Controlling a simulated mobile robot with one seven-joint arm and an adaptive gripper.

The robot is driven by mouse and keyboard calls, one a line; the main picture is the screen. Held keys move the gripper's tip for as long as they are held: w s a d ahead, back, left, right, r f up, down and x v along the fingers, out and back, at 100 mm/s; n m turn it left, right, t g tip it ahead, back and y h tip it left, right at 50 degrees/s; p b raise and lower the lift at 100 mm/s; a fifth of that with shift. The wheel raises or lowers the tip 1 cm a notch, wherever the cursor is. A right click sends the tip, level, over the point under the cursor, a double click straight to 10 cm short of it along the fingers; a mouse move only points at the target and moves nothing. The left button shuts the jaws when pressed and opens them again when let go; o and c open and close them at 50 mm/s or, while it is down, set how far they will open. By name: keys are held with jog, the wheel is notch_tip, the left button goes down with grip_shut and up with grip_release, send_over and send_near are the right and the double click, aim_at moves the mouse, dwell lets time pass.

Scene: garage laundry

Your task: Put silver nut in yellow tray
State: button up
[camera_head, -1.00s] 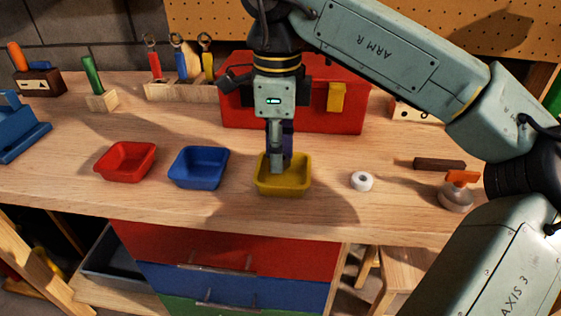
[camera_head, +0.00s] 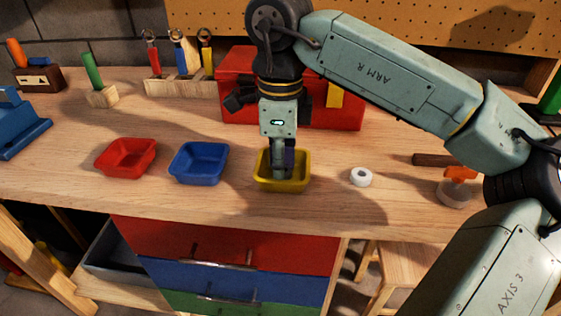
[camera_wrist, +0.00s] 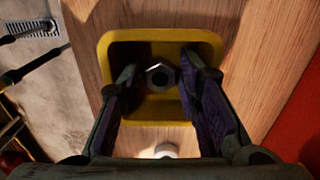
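The yellow tray (camera_head: 262,183) stands on the workbench; it also shows in the wrist view (camera_wrist: 212,45). The silver nut (camera_wrist: 150,83) is a hexagonal ring inside the tray's outline in the wrist view, appearing to lie on its floor. My gripper (camera_head: 284,172) points down into the tray. In the wrist view its two dark fingers (camera_wrist: 160,70) stand apart on either side of the nut, with a gap at each side. The nut is hidden behind the fingers and tray wall in the head view.
A blue tray (camera_head: 199,164) and a red tray (camera_head: 126,158) stand to the left. A red toolbox (camera_head: 345,112) stands behind. Bare bench lies between these things.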

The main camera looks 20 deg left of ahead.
notch_tip(320, 180, up, 12)
jog(key=shift+r, duration=0.2)
